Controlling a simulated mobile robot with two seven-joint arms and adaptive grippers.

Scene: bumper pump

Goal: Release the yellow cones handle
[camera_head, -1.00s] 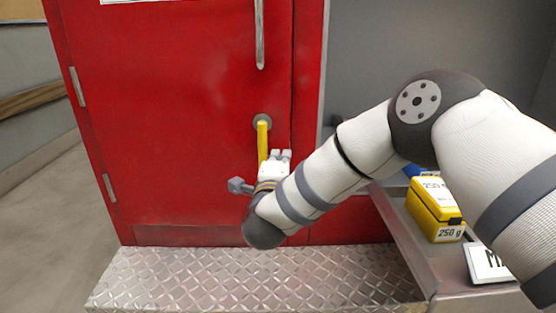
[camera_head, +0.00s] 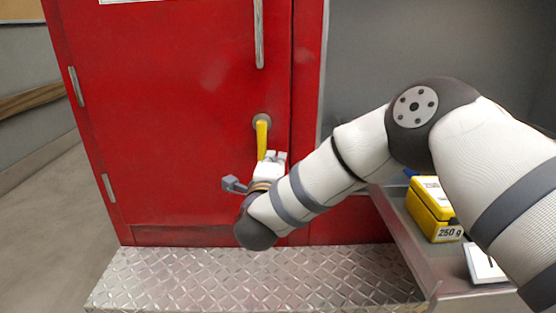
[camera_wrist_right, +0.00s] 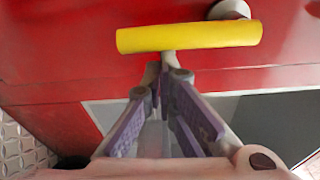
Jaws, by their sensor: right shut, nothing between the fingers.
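The yellow handle (camera_head: 262,139) hangs downward from a round grey mount on the red door (camera_head: 180,110). In the right wrist view the yellow handle (camera_wrist_right: 190,36) lies across the picture just beyond my fingertips. My right gripper (camera_head: 275,156) is at the lower end of the handle in the head view. In the right wrist view my right gripper (camera_wrist_right: 165,72) is shut with nothing between its fingers. Whether a fingertip still touches the handle I cannot tell. My left gripper is not in view.
A long vertical metal bar (camera_head: 259,35) is on the door above the handle. A metal tread-plate step (camera_head: 230,280) lies below the door. A yellow box marked 250 g (camera_head: 430,210) stands on a grey ledge at the right.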

